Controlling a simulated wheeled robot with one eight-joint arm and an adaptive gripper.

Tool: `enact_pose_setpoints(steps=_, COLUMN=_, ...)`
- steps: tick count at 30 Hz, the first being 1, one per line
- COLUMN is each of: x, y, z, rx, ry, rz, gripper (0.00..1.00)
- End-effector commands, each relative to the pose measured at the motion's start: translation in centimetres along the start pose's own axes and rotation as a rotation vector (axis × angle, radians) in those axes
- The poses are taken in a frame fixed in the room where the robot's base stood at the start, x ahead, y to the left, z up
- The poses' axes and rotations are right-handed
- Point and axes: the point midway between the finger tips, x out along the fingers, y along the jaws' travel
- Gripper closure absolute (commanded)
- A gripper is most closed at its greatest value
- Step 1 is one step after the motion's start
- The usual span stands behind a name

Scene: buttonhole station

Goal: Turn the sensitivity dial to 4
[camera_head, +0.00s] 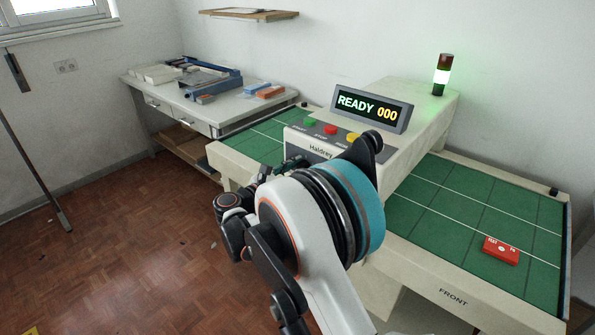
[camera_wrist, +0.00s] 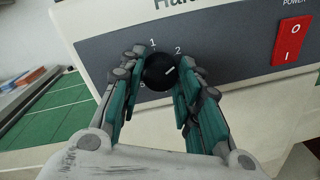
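The sensitivity dial (camera_wrist: 159,71) is a round black knob on a dark grey panel in the wrist view. Its white pointer line slants to the upper right, roughly toward the printed 2. A 1 shows above the dial, and a partly covered digit, perhaps 5, at its lower left; other marks are hidden by the fingers. My gripper (camera_wrist: 160,66) has its two teal-padded fingers on either side of the dial, with the tips close to its edges. I cannot tell whether the pads touch it. In the head view my arm hides the dial and fingertips.
A red power switch (camera_wrist: 292,41) sits right of the dial. On top of the machine are coloured buttons (camera_head: 331,130) and a display (camera_head: 372,107) reading READY 000. A red block (camera_head: 501,251) lies on the right green bed. A side table (camera_head: 220,113) stands behind.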

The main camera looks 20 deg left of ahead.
Motion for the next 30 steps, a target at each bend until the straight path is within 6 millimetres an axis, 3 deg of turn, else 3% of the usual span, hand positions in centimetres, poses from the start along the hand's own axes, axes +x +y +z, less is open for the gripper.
enact_pose_setpoints(steps=14, x=0.01, y=0.03, z=0.06, rx=0.118, ry=0.007, rz=-0.004, gripper=0.92)
enact_pose_setpoints(steps=30, x=0.0, y=0.0, z=0.16, rx=0.601, ry=0.037, rz=-0.017, gripper=0.92)
